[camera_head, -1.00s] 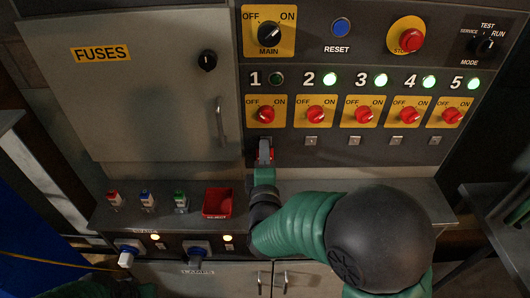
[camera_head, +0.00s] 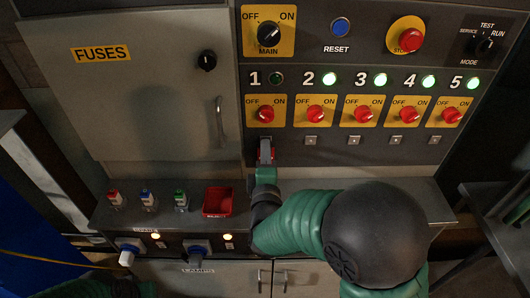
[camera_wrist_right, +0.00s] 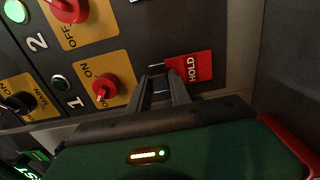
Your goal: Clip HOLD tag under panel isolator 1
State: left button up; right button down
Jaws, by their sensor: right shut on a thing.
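The panel isolator 1 knob (camera_head: 265,115) is red on a yellow OFF/ON plate, with an unlit lamp above it. It also shows in the wrist view (camera_wrist_right: 103,92). My right gripper (camera_head: 266,146) is just below that plate, close to the panel face. In the wrist view its fingers (camera_wrist_right: 161,82) are shut on the red HOLD tag (camera_wrist_right: 188,68), which lies flat along the dark panel. The fingers cover part of the tag and the clip spot under isolator 1. I cannot tell whether the tag touches the clip.
Isolators 2 to 5 have lit green lamps and small metal clips (camera_head: 311,141) below. A red tray (camera_head: 217,202) and several small padlock-like items (camera_head: 148,201) stand on the ledge left of my right arm. The fuses door (camera_head: 135,90) is closed.

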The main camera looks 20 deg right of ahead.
jog(key=shift+p, duration=0.3)
jog(key=shift+w+d, duration=0.15)
jog(key=shift+w, duration=0.3)
dwell(0.7)
jog(key=c, duration=1.1)
grip_release()
